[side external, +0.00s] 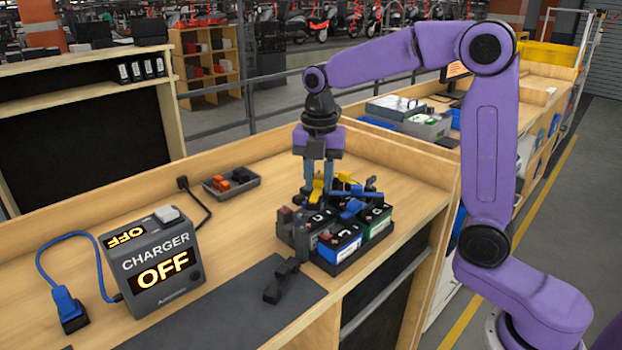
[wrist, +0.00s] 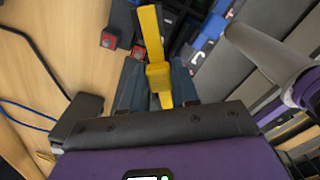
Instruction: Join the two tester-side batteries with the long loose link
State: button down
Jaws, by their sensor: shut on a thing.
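My gripper (side external: 317,188) points down over the left rear part of the battery group and is shut on a yellow link. The yellow link shows between my fingers in the side view (side external: 317,186). In the wrist view the link (wrist: 151,35) is a long bar with a raised block, running forward from between my fingers (wrist: 158,88). The batteries stand close together: a dark one (side external: 318,218), a blue-fronted one (side external: 342,246) and a green-fronted one (side external: 377,224). My fingers and the parts on top hide most terminals. I cannot tell whether the link touches any terminal.
A charger (side external: 160,262) reading OFF stands left, with a blue-cabled plug (side external: 68,310) beside it. A small tray (side external: 231,182) with orange and dark parts lies behind. A dark jointed piece (side external: 283,278) lies at the front mat (side external: 225,310). Blue and yellow parts crowd the battery tops.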

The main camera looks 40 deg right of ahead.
jog(key=n, duration=0.1)
jog(key=s+n, duration=0.1)
jog(key=shift+d+r+n, duration=0.15)
jog(key=shift+n, duration=0.25)
jog(key=shift+s, duration=0.1)
jog(key=shift+f, duration=2.25)
jog(key=shift+f, duration=1.1)
jog(key=c, duration=0.8)
grip_release()
notch_tip(320, 180, up, 17)
jog(key=shift+r, duration=0.15)
